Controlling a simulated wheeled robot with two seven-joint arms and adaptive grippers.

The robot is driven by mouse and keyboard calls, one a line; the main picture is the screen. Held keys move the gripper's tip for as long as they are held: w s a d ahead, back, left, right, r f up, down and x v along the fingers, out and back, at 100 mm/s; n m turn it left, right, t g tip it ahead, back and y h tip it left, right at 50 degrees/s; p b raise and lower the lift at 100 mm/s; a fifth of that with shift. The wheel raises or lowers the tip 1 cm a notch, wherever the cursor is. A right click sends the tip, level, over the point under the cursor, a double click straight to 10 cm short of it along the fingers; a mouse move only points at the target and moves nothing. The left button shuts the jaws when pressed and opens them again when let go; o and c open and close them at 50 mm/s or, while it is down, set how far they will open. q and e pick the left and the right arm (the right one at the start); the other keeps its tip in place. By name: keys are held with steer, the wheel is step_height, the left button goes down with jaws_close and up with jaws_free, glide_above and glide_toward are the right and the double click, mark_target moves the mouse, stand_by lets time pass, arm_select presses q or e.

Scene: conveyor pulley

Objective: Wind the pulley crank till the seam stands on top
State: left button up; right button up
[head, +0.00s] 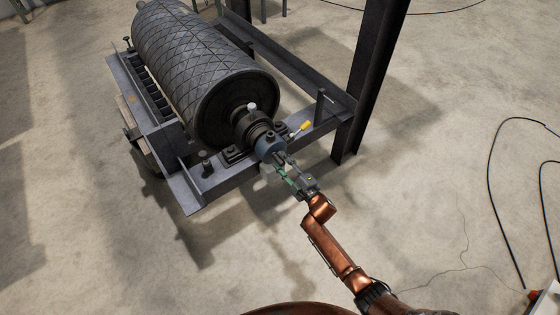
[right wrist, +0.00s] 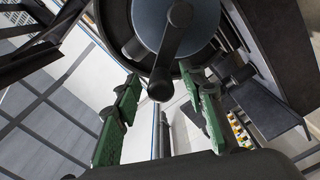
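The pulley (head: 200,70) is a dark drum with a diamond-patterned surface, lying in a metal frame. I cannot make out a seam on the part that shows. At its near end is the crank, with a blue-grey hub (head: 268,145). In the right wrist view the hub (right wrist: 190,38) carries a black crank arm (right wrist: 172,45) that points downward to a rounded end (right wrist: 160,86). My right gripper (head: 277,166) is at the crank. Its green fingers stand apart on either side of the crank's end, with gaps showing. My left gripper is not in view.
The steel frame (head: 212,181) surrounds the pulley. A dark upright post (head: 365,80) stands to the right of it. A small yellow-tipped part (head: 304,126) sits beside the shaft. Black cable (head: 490,180) lies on the floor at right. The concrete floor around is mostly clear.

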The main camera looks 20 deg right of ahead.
steer(key=v, duration=1)
steer(key=shift+s, duration=0.35)
steer(key=shift+d, duration=0.1)
